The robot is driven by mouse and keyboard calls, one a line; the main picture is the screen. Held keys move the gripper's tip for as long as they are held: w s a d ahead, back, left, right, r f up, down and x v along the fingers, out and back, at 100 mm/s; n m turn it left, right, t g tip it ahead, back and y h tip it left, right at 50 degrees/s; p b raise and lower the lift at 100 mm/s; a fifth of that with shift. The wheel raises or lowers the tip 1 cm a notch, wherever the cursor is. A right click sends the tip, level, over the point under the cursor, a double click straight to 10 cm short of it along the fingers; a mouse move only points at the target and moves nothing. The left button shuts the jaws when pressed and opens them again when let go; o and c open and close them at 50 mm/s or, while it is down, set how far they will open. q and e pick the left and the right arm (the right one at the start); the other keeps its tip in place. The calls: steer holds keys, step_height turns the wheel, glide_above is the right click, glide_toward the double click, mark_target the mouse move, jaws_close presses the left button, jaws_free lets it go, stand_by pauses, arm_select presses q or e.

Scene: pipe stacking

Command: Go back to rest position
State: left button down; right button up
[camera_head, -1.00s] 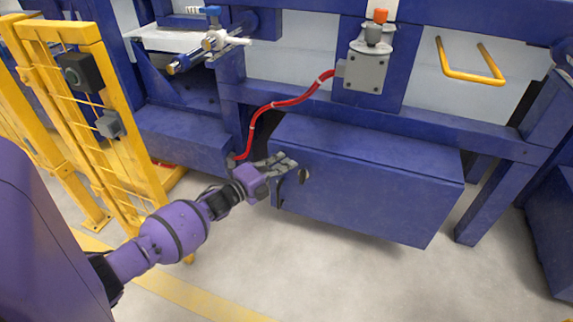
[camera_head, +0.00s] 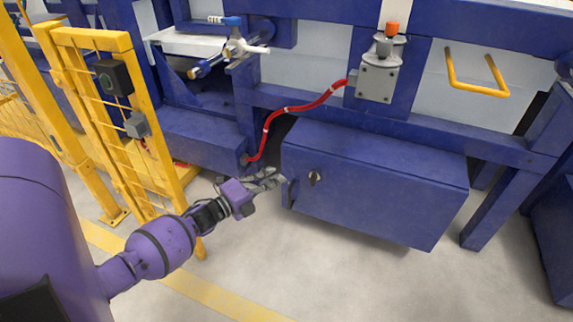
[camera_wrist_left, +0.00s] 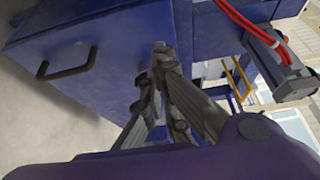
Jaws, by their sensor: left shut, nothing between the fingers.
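My left gripper (camera_head: 279,179) is at the end of my purple arm, which comes in from the lower left in the head view. Its fingers are shut with nothing between them. The fingertips are close to the left end of a blue cabinet (camera_head: 380,195), near its dark round knob (camera_head: 315,178). I cannot tell whether they touch it. In the left wrist view the shut fingers (camera_wrist_left: 158,60) point at the blue cabinet side (camera_wrist_left: 120,35), with a black handle (camera_wrist_left: 68,64) to the left. My right gripper is not in view.
A yellow fence gate (camera_head: 95,40) stands at the left. A red hose (camera_head: 290,109) runs to a grey box (camera_head: 377,82) with an orange top. Blue frame beams stand behind the cabinet. The concrete floor (camera_head: 350,285) in front is clear.

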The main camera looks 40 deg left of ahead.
arm_select(q)
steer(key=shift+s+a+p, duration=0.1)
steer(key=shift+s+a, duration=0.2)
steer(key=shift+s, duration=0.3)
steer(key=shift+s+a+p, duration=0.1)
steer(key=shift+s+a, duration=0.15)
steer(key=shift+s, duration=0.35)
steer(key=shift+s+a+p, duration=0.1)
steer(key=shift+s+a, duration=0.2)
steer(key=shift+s, duration=0.3)
